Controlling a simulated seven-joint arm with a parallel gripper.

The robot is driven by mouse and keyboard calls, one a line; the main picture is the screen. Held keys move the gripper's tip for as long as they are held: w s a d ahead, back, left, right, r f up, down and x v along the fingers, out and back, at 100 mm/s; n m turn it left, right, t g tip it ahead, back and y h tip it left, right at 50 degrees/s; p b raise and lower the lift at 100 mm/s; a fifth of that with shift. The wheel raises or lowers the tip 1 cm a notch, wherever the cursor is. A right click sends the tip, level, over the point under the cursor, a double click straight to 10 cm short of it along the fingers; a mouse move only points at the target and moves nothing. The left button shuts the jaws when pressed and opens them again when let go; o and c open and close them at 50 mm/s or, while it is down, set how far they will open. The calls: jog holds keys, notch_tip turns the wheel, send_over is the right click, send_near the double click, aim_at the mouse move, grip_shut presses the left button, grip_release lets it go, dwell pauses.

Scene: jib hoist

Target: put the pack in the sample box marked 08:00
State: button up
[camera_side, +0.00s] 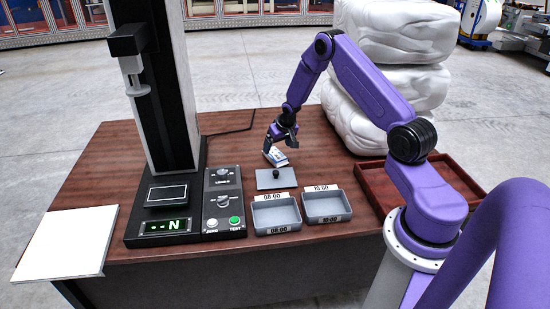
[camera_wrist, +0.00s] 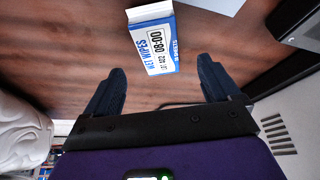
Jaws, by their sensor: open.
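The pack (camera_wrist: 157,45) is a small white and blue packet printed "WET WIPES" and "08:00". In the side view the pack (camera_side: 275,156) is at the back of the table, just under my gripper (camera_side: 283,136). In the wrist view my gripper (camera_wrist: 157,78) has its fingers wide apart, with the pack beyond the tips; I cannot tell if they touch. The sample box marked 08:00 (camera_side: 277,228) is the left of two open grey trays and looks empty. The box marked 10:00 (camera_side: 327,217) stands right of it, also empty.
A test stand (camera_side: 165,130) with a control panel (camera_side: 223,200) is to the left. A brown tray (camera_side: 372,190) is at the right, a white board (camera_side: 66,243) at the far left.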

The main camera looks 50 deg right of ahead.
aim_at(276, 155)
jog(key=shift+x, duration=2.85)
jog(key=shift+s, duration=0.15)
jog(key=c, duration=1.2)
jog(key=shift+c, duration=0.2)
